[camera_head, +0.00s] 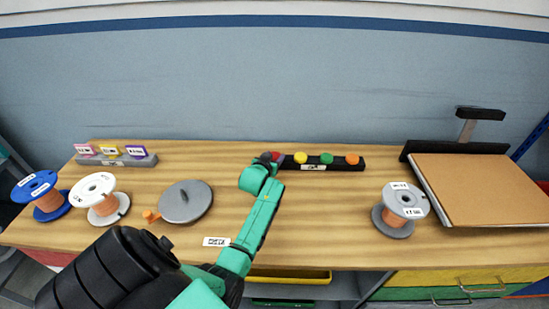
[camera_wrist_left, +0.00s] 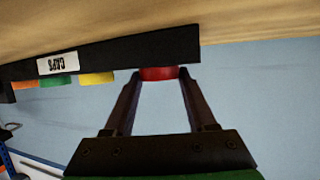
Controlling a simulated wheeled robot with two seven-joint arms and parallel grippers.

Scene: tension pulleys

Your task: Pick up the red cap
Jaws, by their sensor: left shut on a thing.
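The red cap (camera_head: 276,155) is at the left end of the black caps rack (camera_head: 342,166), partly hidden by my left gripper (camera_head: 268,157). In the left wrist view the red cap (camera_wrist_left: 158,73) sits between the two fingertips (camera_wrist_left: 159,80), against the edge of the black rack (camera_wrist_left: 120,55). My left gripper is shut on the red cap. I cannot tell whether the cap is clear of the rack. My right gripper does not show.
Yellow (camera_head: 300,157), green (camera_head: 327,158) and orange (camera_head: 351,159) caps stand on the rack. Spools (camera_head: 103,198) and a grey disc (camera_head: 186,201) are at left. A grey spool (camera_head: 393,220) and a brown board (camera_head: 482,188) are at right.

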